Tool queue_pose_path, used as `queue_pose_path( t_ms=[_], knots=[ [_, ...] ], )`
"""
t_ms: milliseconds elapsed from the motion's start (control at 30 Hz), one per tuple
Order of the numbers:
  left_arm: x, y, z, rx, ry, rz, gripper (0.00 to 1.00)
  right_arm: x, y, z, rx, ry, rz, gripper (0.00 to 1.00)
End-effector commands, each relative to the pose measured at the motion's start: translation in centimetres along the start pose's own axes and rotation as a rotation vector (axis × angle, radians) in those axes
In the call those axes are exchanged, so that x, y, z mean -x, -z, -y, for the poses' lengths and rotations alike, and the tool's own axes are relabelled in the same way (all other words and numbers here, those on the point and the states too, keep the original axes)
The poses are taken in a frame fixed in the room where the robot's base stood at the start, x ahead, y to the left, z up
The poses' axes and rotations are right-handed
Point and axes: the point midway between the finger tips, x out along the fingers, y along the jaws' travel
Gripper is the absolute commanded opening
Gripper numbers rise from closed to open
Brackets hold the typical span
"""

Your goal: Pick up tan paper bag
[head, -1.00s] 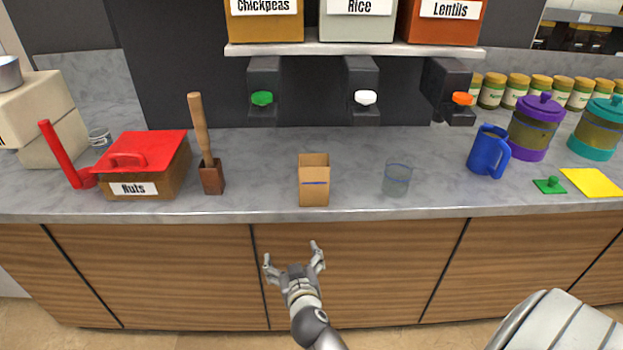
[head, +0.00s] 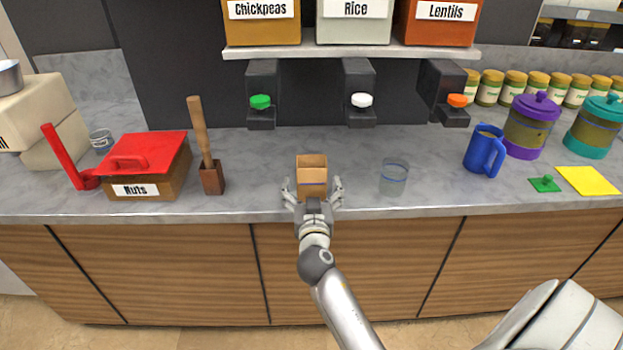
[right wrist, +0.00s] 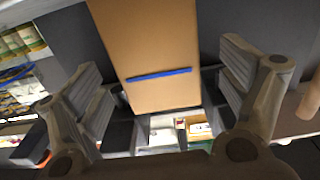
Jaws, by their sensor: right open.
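The tan paper bag (head: 312,169) stands upright near the counter's front edge in the head view, its open top showing. In the right wrist view the bag (right wrist: 150,45) fills the upper middle, with a blue line across its face. My right gripper (head: 313,186) is open, one finger on each side of the bag. In the right wrist view the open right gripper (right wrist: 165,85) shows a gap between each finger pad and the bag. The bag's lower front is hidden by the gripper in the head view. My left gripper is not in view.
A clear glass (head: 393,177) stands to the right of the bag. A wooden masher in a block (head: 211,177) and the red-lidded nuts box (head: 150,183) are to the left. A blue mug (head: 484,152) is farther right. Dispensers hang behind.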

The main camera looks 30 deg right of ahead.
Motion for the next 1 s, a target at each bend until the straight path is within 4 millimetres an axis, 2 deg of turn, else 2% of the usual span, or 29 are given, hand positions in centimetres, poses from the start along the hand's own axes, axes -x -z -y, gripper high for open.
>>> queue_pose_path(
  t_ms=[33,133,300,633,1000],
  knots=[
    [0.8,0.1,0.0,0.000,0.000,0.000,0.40,-0.8,0.6,-0.1,0.002,-0.001,-0.002,0.92],
    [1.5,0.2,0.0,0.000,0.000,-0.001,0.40,-2.1,0.7,-0.2,0.003,-0.001,-0.002,0.92],
    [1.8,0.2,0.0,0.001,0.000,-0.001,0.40,-3.8,0.4,-0.1,0.001,0.000,-0.001,0.92],
    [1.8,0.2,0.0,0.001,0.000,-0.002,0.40,-4.3,0.2,-0.1,-0.001,0.000,0.000,0.92],
    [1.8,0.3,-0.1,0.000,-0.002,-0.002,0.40,-4.2,0.2,-0.1,0.000,0.000,0.000,0.47]
  ],
)
